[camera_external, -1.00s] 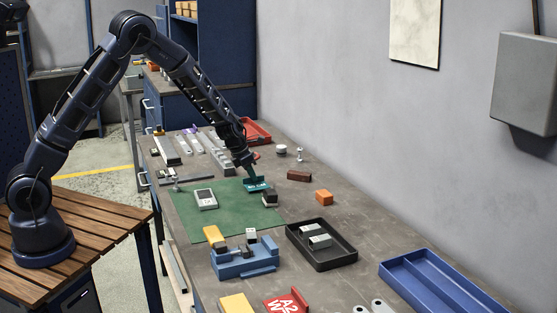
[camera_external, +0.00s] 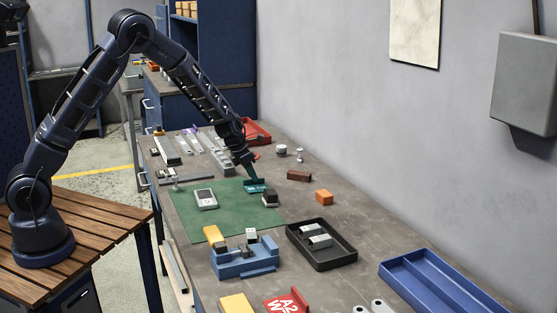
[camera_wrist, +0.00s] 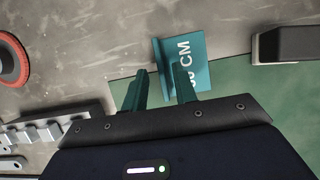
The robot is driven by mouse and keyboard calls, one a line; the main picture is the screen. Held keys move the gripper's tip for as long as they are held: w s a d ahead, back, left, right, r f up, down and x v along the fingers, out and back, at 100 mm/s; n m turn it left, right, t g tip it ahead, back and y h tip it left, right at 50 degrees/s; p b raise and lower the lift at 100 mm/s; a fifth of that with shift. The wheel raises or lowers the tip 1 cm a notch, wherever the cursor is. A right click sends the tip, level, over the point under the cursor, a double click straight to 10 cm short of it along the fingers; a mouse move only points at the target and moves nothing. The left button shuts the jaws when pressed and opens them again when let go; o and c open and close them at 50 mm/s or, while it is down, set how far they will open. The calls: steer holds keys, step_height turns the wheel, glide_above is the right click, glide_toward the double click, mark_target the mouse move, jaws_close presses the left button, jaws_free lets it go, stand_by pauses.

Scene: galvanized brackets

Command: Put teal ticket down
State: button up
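The teal ticket (camera_external: 256,188) is a flat plate with white lettering and an upright tab. In the wrist view the ticket (camera_wrist: 196,52) lies across the edge of the green mat (camera_wrist: 270,105), partly over bare bench. The external view shows it at the mat's far right edge (camera_external: 225,219). My gripper (camera_external: 252,177) is right above it, pointing down. In the wrist view my gripper's (camera_wrist: 160,82) two teal fingers stand apart, with the tab between them and a gap showing. The lower part of the ticket is hidden by the fingers.
A dark-and-grey block (camera_external: 270,198) stands close beside the ticket. A grey device (camera_external: 205,199) lies on the mat. A black tray (camera_external: 345,256) and a blue fixture (camera_external: 262,262) are nearer the camera. An orange block (camera_external: 324,197) and a brown block (camera_external: 299,176) lie to the right.

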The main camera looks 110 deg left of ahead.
steer(key=v, duration=1.1)
steer(key=shift+r, duration=0.15)
